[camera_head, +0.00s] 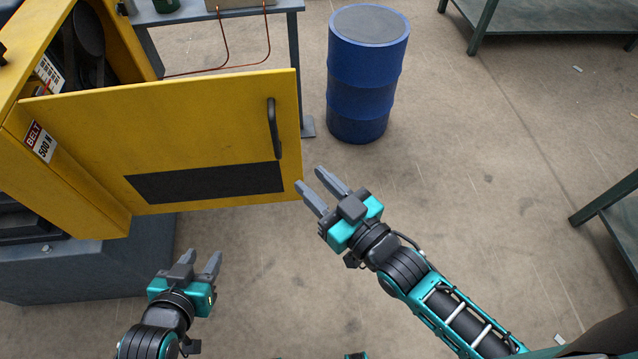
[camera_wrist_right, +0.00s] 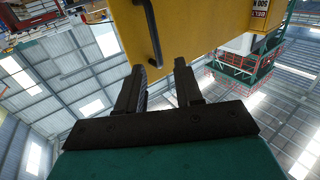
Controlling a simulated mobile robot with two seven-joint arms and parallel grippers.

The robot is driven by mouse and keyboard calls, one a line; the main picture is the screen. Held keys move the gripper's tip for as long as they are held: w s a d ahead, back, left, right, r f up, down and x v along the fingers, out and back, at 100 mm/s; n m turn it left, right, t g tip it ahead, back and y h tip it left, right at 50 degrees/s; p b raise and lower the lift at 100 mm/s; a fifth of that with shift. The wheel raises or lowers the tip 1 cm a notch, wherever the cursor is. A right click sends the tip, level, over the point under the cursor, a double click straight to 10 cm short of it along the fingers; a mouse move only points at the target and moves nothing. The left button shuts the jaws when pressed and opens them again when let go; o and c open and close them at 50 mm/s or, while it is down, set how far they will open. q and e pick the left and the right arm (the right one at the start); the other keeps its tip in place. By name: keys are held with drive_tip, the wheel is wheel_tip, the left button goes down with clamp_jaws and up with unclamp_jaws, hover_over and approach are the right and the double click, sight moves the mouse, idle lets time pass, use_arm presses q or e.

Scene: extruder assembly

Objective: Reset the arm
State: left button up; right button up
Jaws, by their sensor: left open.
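My right gripper (camera_head: 309,178) is open and empty beside the lower right edge of an open yellow door (camera_head: 190,130). Its fingers also show apart in the right wrist view (camera_wrist_right: 160,68), with the door (camera_wrist_right: 195,25) and its dark handle (camera_wrist_right: 150,32) above them. In the head view the handle (camera_head: 273,128) is up and to the left of the right fingertips, apart from them. My left gripper (camera_head: 199,256) is open and empty below the door, near the dark machine base. I cannot tell whether the right fingers touch the door edge.
The yellow cabinet (camera_head: 70,195) with its "BELT 500 N" label (camera_head: 40,142) stands at left on a grey base (camera_head: 90,270). A blue barrel (camera_head: 365,80) stands behind the right gripper. Tables stand at the upper right (camera_head: 550,12) and right edge (camera_head: 610,205).

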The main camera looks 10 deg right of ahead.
drive_tip(key=shift+s+d, duration=0.1)
drive_tip(key=shift+s, duration=0.1)
idle(0.4)
drive_tip(key=s+d+f+m+g+h, duration=0.2)
drive_tip(key=s+d+f+h, duration=0.1)
drive_tip(key=d+f, duration=0.2)
drive_tip(key=s+d+f+m+g+h, duration=0.1)
drive_tip(key=s+d+f+g+h, duration=0.1)
drive_tip(key=d, duration=0.5)
wheel_tip(320, 180, down, 4)
drive_tip(key=s+h, duration=0.1)
drive_tip(key=h, duration=0.1)
drive_tip(key=shift+d+r+m+h, duration=0.2)
drive_tip(key=shift+d+m+h, duration=0.1)
drive_tip(key=shift+d+m, duration=0.1)
drive_tip(key=shift+a, duration=0.15)
idle(0.7)
